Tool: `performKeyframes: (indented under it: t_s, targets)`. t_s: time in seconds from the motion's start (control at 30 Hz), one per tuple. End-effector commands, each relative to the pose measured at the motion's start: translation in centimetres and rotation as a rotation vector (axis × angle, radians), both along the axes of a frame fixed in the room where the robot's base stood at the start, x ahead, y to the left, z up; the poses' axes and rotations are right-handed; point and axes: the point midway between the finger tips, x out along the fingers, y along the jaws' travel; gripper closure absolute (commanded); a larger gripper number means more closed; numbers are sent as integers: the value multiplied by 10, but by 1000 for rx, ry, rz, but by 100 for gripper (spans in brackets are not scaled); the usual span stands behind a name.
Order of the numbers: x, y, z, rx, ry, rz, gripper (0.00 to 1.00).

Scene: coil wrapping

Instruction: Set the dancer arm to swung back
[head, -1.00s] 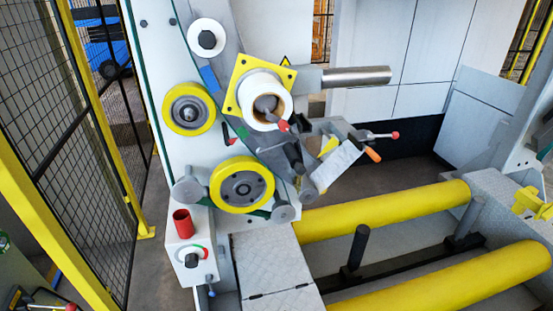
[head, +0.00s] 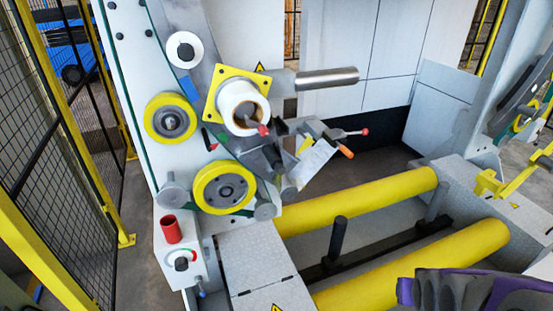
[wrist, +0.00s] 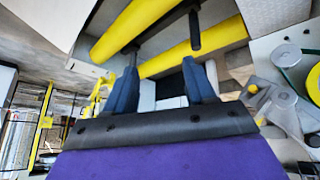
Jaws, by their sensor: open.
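The machine's roller head fills the left middle of the head view. A grey arm-like plate (head: 226,40) runs down past a white roller (head: 185,50) and a yellow-flanged white spool (head: 242,105). I cannot tell for certain which part is the dancer arm. Beside the spool, a dark lever with a red knob (head: 263,130) points down and right. My gripper is open and empty in the wrist view (wrist: 161,70), its two dark blue fingers apart. In the head view, part of my purple and black arm end shows at the lower right, well away from the roller head.
Two yellow rollers (head: 362,206) lie across the bed, with a black post (head: 338,236) between them. A red cylinder (head: 171,229) and a dial box (head: 180,262) stand at the lower left. A mesh fence (head: 70,170) borders the left.

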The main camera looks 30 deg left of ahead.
Motion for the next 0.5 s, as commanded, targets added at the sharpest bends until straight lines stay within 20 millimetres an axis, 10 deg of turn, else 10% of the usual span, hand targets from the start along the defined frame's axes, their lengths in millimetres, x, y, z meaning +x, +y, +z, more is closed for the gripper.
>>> performKeyframes:
  t_s: [0.5]
  targets:
    - [94,143,27,180,-437,329,45]
